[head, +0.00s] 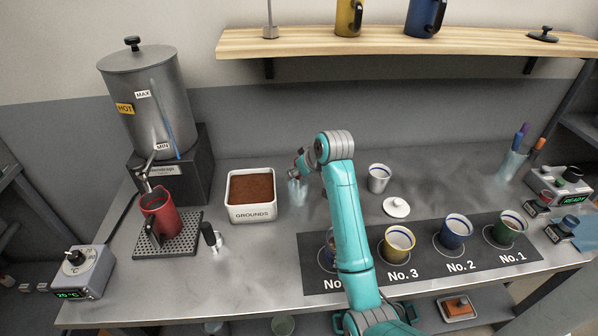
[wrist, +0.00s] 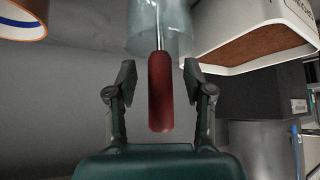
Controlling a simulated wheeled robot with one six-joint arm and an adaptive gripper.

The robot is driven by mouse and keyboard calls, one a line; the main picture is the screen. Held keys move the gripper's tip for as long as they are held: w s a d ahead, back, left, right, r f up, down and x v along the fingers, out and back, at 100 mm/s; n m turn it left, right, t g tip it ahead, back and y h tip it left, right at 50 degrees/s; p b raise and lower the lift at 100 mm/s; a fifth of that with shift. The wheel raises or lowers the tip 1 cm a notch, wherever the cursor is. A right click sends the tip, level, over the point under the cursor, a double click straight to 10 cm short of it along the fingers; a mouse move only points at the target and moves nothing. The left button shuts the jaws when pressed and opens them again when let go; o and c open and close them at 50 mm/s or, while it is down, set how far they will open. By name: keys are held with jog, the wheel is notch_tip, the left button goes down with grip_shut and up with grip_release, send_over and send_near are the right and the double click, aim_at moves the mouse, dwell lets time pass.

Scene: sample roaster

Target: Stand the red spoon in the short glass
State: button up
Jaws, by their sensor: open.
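The red spoon shows in the wrist view as a red handle (wrist: 161,92) with a thin metal shaft that runs into the outline of a clear glass. The short glass (wrist: 150,30) is at the top of the wrist view, and in the head view the glass (head: 297,192) stands on the counter right of the grounds box. My gripper (wrist: 160,85) is open, with one finger on each side of the handle and a visible gap on both sides. In the head view my gripper (head: 300,163) is just above the glass. The spoon's bowl is not clear.
The white grounds box (head: 252,212) stands close left of the glass. A white cup (head: 379,178) and a white lid (head: 396,207) are to the right. Several numbered cups stand on the dark mat (head: 430,270). A shelf (head: 400,41) runs above the back.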

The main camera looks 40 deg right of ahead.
jog(key=v, duration=1.2)
dwell(0.5)
